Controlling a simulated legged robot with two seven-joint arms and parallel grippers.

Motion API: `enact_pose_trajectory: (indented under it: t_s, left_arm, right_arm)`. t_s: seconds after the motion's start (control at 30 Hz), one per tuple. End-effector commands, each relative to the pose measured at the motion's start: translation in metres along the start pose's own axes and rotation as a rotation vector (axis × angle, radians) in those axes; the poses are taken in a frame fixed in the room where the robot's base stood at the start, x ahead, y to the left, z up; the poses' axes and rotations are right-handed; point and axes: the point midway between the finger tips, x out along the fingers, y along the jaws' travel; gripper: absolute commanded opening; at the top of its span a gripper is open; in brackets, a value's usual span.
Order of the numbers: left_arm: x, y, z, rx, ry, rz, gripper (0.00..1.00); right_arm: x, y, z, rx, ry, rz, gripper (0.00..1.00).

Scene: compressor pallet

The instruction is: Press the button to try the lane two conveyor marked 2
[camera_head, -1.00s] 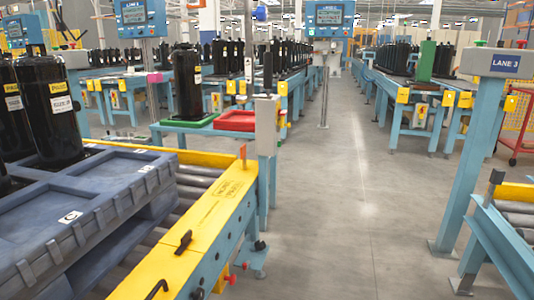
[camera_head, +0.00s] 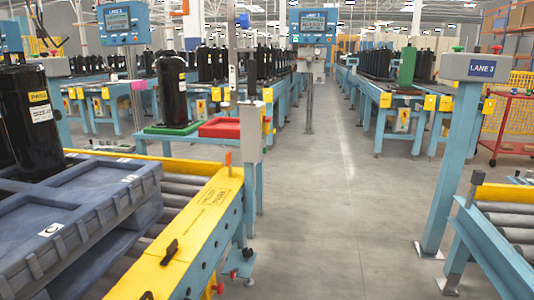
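No button marked 2 can be made out in the head view. A control post box (camera_head: 55,67) at the far left, beyond the near conveyor, has small knobs on top; its label is not readable. Another box on a blue post at the right, labelled LANE 3 (camera_head: 482,68), has a green knob (camera_head: 458,48) and a red knob (camera_head: 485,49) on top. The near roller conveyor (camera_head: 190,240) with its yellow side rail runs from the lower left towards the middle. Neither of my grippers is in view.
A grey-blue pallet (camera_head: 100,195) with black compressors (camera_head: 30,115) rests on the near conveyor. A second roller conveyor (camera_head: 505,220) stands at the lower right. A grey floor aisle (camera_head: 335,200) between them is clear. A red cart (camera_head: 510,120) stands at the right.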

Motion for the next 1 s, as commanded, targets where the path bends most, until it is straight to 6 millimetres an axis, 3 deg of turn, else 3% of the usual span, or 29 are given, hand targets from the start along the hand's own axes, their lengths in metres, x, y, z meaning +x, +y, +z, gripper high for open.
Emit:
enact_pose_trajectory:
  t_s: [0.1,1.0]
  left_arm:
    - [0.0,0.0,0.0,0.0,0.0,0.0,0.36]
    - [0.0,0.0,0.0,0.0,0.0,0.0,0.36]
  right_arm:
    - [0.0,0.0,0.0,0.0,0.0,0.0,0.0]
    - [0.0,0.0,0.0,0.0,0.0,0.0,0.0]
